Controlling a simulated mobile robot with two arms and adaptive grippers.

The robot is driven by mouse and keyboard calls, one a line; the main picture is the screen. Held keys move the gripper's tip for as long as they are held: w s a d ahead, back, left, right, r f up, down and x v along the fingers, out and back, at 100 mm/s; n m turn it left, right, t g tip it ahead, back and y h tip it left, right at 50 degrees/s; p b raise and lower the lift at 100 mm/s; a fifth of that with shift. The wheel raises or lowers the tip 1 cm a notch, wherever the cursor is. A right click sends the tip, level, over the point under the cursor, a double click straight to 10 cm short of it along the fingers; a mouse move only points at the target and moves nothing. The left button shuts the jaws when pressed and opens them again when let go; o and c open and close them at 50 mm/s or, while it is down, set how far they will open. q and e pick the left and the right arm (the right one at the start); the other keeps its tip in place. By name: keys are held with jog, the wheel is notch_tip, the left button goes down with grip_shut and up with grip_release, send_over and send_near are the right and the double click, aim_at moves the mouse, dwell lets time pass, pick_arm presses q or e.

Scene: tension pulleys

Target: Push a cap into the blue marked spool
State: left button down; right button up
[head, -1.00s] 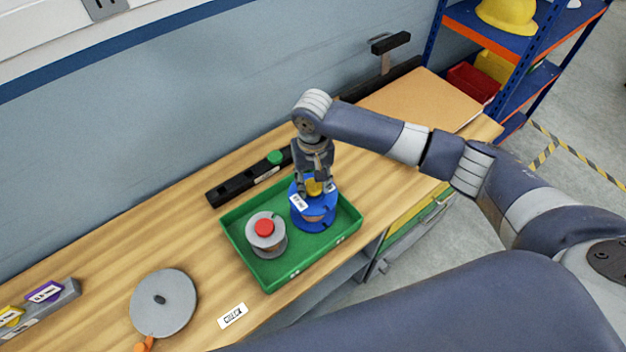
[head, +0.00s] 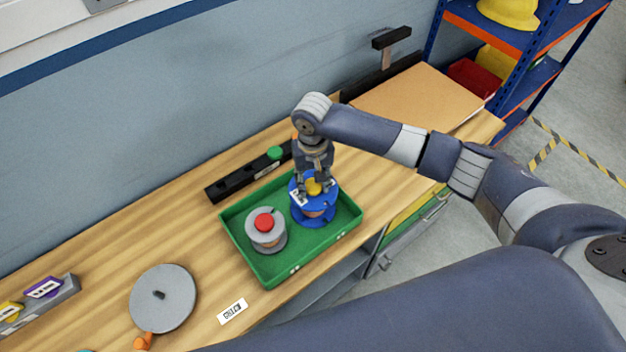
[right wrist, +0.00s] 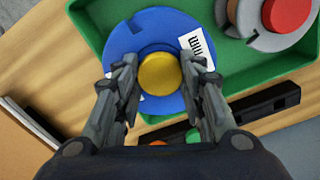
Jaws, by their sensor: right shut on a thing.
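The blue spool (head: 314,214) with a white label stands upright in the green tray (head: 294,268), on its right side. A yellow cap (right wrist: 160,73) sits at the centre of the spool's top flange. My right gripper (head: 314,188) is above the spool, pointing down, shut on the yellow cap. In the right wrist view its two fingers (right wrist: 160,85) flank the cap. How deep the cap sits in the hub is hidden. A grey spool (head: 266,238) with a red cap (head: 264,222) stands to the left in the same tray. My left gripper is out of view.
A black rail (head: 228,186) holding a green cap (head: 274,153) lies behind the tray. A grey disc (head: 163,299), a white label (head: 232,311) and a grey block with purple and yellow tags (head: 45,303) are to the left. Bare wood lies between.

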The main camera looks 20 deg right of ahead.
jog(key=shift+s+f+p, duration=0.35)
jog(key=shift+f+p, duration=0.05)
jog(key=shift+p, duration=0.05)
dwell(1.5)
jog(key=o, duration=0.9)
jog(key=shift+w, duration=0.15)
jog(key=shift+r, duration=0.1)
jog(key=shift+w+r+p, duration=0.15)
jog(key=shift+r+p, duration=0.5)
jog(key=shift+p, duration=0.15)
notch_tip(320, 180, up, 3)
jog(key=p, duration=0.3)
jog(key=shift+f, duration=0.15)
jog(key=shift+f, duration=0.1)
